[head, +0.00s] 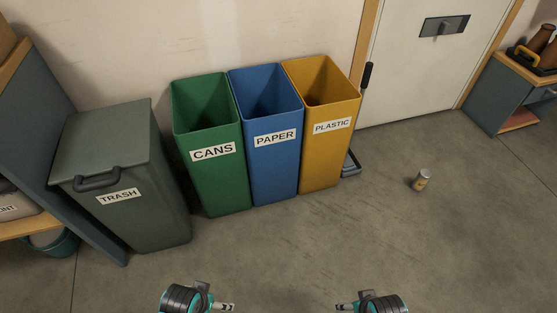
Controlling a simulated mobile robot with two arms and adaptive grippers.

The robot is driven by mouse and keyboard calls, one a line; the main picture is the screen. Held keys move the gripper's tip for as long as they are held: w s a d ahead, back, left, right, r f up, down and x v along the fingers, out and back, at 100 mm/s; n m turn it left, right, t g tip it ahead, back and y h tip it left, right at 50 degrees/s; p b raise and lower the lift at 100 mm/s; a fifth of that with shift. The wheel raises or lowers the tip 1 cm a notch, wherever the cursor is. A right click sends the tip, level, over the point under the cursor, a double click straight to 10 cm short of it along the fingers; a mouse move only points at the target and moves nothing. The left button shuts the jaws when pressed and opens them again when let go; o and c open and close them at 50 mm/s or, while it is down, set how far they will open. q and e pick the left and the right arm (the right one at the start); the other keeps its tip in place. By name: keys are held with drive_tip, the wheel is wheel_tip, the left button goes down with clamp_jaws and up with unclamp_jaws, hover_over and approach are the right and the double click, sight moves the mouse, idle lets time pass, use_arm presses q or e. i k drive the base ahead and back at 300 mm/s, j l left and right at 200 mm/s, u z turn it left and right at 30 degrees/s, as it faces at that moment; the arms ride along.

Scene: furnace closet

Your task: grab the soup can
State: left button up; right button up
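The soup can (421,180), a small can with a silvery end and a yellowish label, is on the floor right of the bins and in front of the door. It looks slightly tilted. My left gripper (232,306) is at the bottom edge, left of centre, and my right gripper (340,306) is at the bottom edge, right of centre. Both are far from the can and nothing shows between or beside their tips. Their fingers are small and partly cut off, so I cannot tell how far they are open.
A green CANS bin (217,175), blue PAPER bin (272,165) and yellow PLASTIC bin (327,150) stand along the wall. A lidded TRASH bin (140,220) is left. A dustpan (351,164) lies beside the yellow bin. A cabinet (490,97) is right. The floor around the can is clear.

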sight(424, 175)
drive_tip(key=z, duration=1.2)
drive_tip(key=i+l+u, duration=0.15)
drive_tip(key=i+u, duration=0.2)
drive_tip(key=i, duration=0.15)
drive_tip(key=i+l+u, duration=0.25)
drive_tip(key=i+u, duration=0.15)
drive_tip(key=i+l+u, duration=0.35)
drive_tip(key=i+l, duration=0.15)
drive_tip(key=i+j, duration=0.05)
